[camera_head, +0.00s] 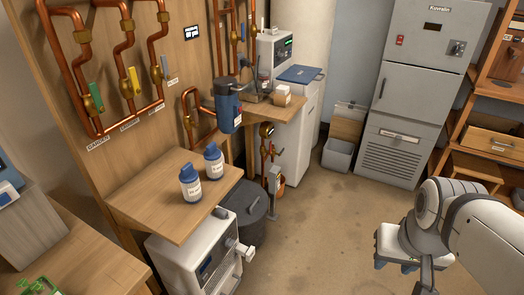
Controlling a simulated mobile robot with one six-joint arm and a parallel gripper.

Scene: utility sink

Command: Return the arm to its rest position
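My arm comes in at the lower right, over the open floor. My gripper (395,266) is at its end, a white body with blue tips pointing down. The tips show apart with floor between them, and I see nothing held. Part of the gripper is hidden behind its own body and the arm. It is well to the right of the wooden shelf (140,205) and touches nothing that I can see.
Two white bottles with blue caps, one nearer (191,184) and one farther (214,161), stand on the shelf. Copper pipes (80,70) line the left wall. A grey cabinet (405,125) and wooden shelving (490,140) stand at the back right. The middle floor (320,235) is clear.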

